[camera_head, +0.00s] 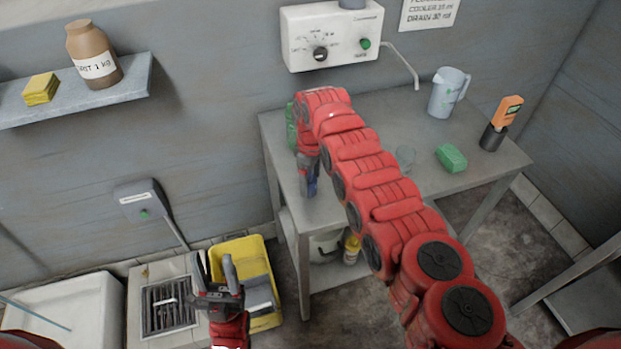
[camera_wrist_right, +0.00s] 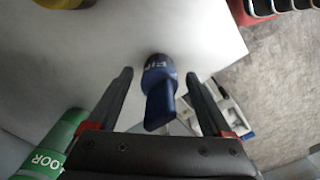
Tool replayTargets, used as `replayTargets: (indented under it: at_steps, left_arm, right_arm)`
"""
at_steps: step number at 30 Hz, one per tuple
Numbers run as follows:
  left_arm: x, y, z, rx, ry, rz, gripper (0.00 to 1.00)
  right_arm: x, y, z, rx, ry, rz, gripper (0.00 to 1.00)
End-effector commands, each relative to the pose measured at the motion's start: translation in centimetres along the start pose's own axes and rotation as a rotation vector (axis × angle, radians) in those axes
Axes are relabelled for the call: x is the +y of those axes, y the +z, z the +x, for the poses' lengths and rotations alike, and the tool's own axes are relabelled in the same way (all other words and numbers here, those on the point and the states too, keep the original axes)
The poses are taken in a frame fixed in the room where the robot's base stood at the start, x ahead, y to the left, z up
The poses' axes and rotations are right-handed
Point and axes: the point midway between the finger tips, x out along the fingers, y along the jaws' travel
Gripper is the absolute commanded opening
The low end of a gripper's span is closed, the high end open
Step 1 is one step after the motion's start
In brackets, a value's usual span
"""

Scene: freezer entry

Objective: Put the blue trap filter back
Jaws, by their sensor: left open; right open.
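The blue trap filter (camera_wrist_right: 160,100) stands on the grey table top near its left edge, with part of some pale lettering on its round collar. In the head view only a bit of blue (camera_head: 313,186) shows below my right gripper (camera_head: 308,188). In the right wrist view my right gripper (camera_wrist_right: 160,76) is open, its two fingers on either side of the filter with a gap to each. My left gripper (camera_head: 215,262) is open and empty at the lower left, in front of the yellow bin. A floor drain (camera_head: 168,305) with a dark slotted opening lies left of it.
A green container (camera_wrist_right: 62,145) marked "FLOOR" stands beside my right gripper.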

Motion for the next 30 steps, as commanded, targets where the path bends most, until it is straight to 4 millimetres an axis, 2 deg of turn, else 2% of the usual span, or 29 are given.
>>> replayTargets:
  at_steps: [5, 12, 19, 24, 30]
  left_arm:
    - [0.0, 0.1, -0.7, 0.000, 0.000, 0.000, 0.50]
    - [0.1, 0.5, -3.1, 0.000, 0.000, 0.000, 0.50]
    - [0.2, 0.6, -3.4, 0.000, 0.000, 0.000, 0.50]
    - [0.2, 0.6, -3.4, 0.000, 0.000, 0.000, 0.50]
    - [0.2, 0.6, -3.4, 0.000, 0.000, 0.000, 0.50]
  right_arm:
    - [0.2, 0.0, -1.8, 0.004, 0.004, 0.003, 0.84]
    - [0.1, 0.0, -7.1, 0.001, 0.004, 0.000, 0.84]
    - [0.0, -0.1, -10.7, -0.001, 0.002, -0.001, 0.84]
    - [-0.1, 0.0, -11.9, -0.001, 0.000, 0.000, 0.84]
    - [0.0, 0.0, -12.1, -0.001, -0.001, 0.001, 0.84]
